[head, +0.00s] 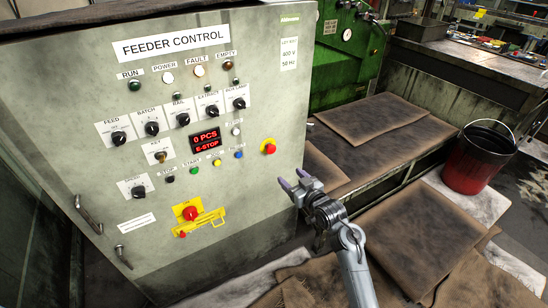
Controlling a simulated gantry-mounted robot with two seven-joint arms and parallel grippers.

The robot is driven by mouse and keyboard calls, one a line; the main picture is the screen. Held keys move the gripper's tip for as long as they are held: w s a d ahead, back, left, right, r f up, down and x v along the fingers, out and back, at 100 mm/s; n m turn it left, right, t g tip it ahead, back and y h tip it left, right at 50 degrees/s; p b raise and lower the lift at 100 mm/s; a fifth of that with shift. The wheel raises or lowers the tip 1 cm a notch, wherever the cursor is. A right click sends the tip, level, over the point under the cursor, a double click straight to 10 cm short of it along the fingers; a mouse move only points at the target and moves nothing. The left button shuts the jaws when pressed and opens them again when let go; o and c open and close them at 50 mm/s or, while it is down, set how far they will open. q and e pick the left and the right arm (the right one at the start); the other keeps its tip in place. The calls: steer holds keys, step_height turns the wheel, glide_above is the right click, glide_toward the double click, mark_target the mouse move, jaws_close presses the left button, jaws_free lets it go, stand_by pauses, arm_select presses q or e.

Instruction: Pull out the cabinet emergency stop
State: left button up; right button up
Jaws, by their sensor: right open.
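The feeder control cabinet (60,120) fills the left of the head view. The red display (205,140) reads "0 PCS" and "E-STOP". My left gripper is not in view.
A red switch (190,213) on a yellow plate is low on the panel. Several knobs and small buttons fill its middle. Door handles (88,214) stick out at the left. A green machine (345,65), a low bench (360,145) and a red bucket (478,165) stand to the right.

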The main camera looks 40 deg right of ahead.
mark_target(273, 150)
steer(key=shift+m+t, duration=0.4)
steer(key=shift+t, duration=0.5)
steer(key=w+b, duration=0.1)
steer(key=w, duration=0.3)
steer(key=w+d+r+b, duration=0.1)
steer(key=w, duration=0.3)
steer(key=w+d+b, duration=0.1)
steer(key=w, duration=0.2)
steer(key=shift+w+r+b, duration=0.35)
steer(key=shift+w+r, duration=0.05)
steer(key=shift+w+d, duration=0.15)
steer(key=shift+w, duration=0.7)
steer(key=shift+c, duration=0.2)
